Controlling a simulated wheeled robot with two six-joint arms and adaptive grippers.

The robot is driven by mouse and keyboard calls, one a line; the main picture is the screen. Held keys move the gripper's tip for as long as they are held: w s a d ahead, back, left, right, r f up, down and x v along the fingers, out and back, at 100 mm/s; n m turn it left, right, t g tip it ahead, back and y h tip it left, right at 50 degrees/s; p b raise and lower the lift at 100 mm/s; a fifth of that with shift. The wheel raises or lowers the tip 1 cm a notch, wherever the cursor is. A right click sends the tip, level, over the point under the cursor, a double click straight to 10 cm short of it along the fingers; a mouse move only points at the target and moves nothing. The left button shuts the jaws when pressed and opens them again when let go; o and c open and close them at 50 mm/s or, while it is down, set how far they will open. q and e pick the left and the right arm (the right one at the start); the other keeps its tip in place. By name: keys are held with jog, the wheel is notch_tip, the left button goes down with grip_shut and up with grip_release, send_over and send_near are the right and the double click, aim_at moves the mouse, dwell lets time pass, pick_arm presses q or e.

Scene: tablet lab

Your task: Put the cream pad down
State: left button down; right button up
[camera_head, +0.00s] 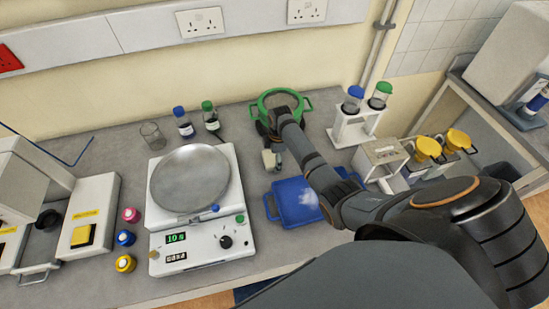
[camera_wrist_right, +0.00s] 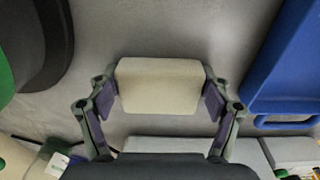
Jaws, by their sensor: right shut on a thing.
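The cream pad (camera_wrist_right: 160,86) is a pale block between the two fingers of my right gripper (camera_wrist_right: 160,98) in the right wrist view. The fingers press on its two opposite sides. In the head view the pad (camera_head: 268,160) shows small below the right gripper (camera_head: 272,152), between the green pot and the blue tray. It is over grey bench top; whether it touches the bench I cannot tell. My left gripper is not in view.
The blue tray (camera_head: 297,212) lies nearest, partly behind my right arm. The green pot (camera_head: 268,97) stands behind the gripper. A balance (camera_head: 207,246) with a round pan is to the left. Two small bottles (camera_head: 184,124) stand at the back. A white rack (camera_head: 346,132) is to the right.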

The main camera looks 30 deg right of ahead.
jog(key=o, duration=1.5)
jog(key=shift+r, duration=0.2)
jog(key=r, duration=0.4)
jog(key=r+b, duration=0.1)
jog(key=r, duration=0.6)
jog(key=shift+s+d+r+b, duration=0.25)
jog(key=shift+d+r+b, duration=0.1)
jog(key=shift+d+r, duration=0.05)
